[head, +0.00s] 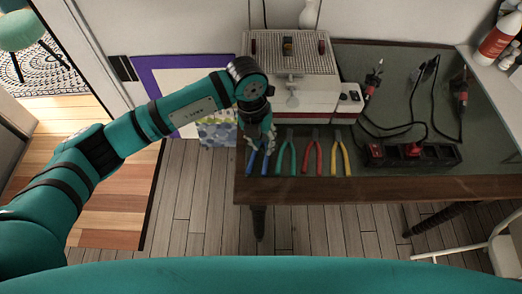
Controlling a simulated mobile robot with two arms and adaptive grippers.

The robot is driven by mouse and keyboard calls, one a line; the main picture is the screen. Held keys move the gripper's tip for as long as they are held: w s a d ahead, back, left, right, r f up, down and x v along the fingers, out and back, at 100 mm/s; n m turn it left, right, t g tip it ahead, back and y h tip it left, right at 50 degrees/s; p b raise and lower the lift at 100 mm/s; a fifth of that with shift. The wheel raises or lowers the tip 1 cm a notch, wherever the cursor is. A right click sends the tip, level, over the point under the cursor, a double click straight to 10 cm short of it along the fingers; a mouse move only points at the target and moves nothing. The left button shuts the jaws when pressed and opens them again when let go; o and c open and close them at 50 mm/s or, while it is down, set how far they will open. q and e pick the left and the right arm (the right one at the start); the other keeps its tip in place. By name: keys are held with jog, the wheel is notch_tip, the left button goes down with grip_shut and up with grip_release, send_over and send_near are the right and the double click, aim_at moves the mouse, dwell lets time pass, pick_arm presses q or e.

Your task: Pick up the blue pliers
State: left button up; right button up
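The blue pliers (251,163) lie on the table near its front left edge, at the left end of a row of pliers. Their two blue handles point toward me and show clearly; their jaws are mostly hidden by my gripper. My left gripper (258,142) points down over the head end of the blue pliers. Its fingers look spread apart, with nothing seen held between them. I cannot tell whether the fingers touch the pliers. My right gripper is not in view.
Green (286,158), red (312,158) and yellow pliers (341,158) lie to the right of the blue ones. A white machine (290,62) stands behind them. A power strip (414,152) with cables and soldering tools lies on the right of the dark table (440,186).

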aim_at(265, 155)
pick_arm(q)
jog(key=f, duration=0.3)
jog(key=d+f+p, duration=0.1)
jog(key=f, duration=0.1)
jog(key=shift+f, duration=0.1)
jog(key=shift+w, duration=0.1)
grip_shut()
